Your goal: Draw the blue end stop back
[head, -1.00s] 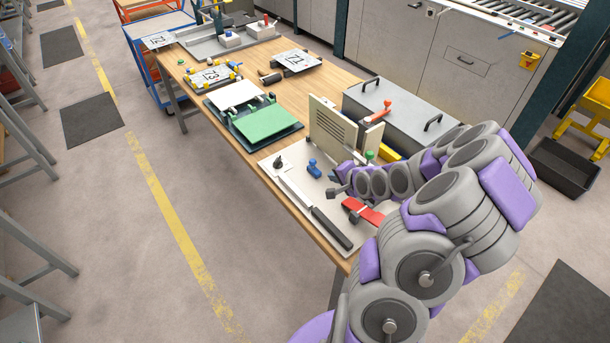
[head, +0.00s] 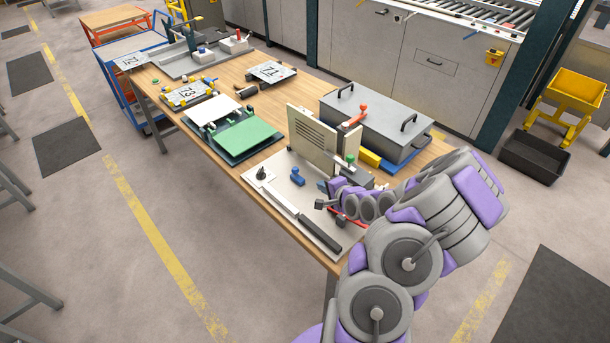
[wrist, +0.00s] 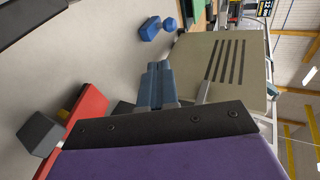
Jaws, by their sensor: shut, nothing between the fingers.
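The blue end stop (head: 297,177) stands on the pale plate (head: 282,190) at the table's near end. It also shows near the top of the wrist view as a blue block with a round knob (wrist: 157,27). My gripper (head: 322,184) is just right of it in the head view, apart from it. In the wrist view, my blue-grey fingers (wrist: 156,75) are together and empty, pointing towards the stop with a gap between. My arm hides part of the plate's right side.
A beige slotted panel (head: 314,138) stands upright just behind the stop. A red part (wrist: 88,108) and a dark block (wrist: 40,134) are close beside my gripper. A long dark-handled bar (head: 300,220) lies along the plate's front. A grey lidded box (head: 375,120) is behind.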

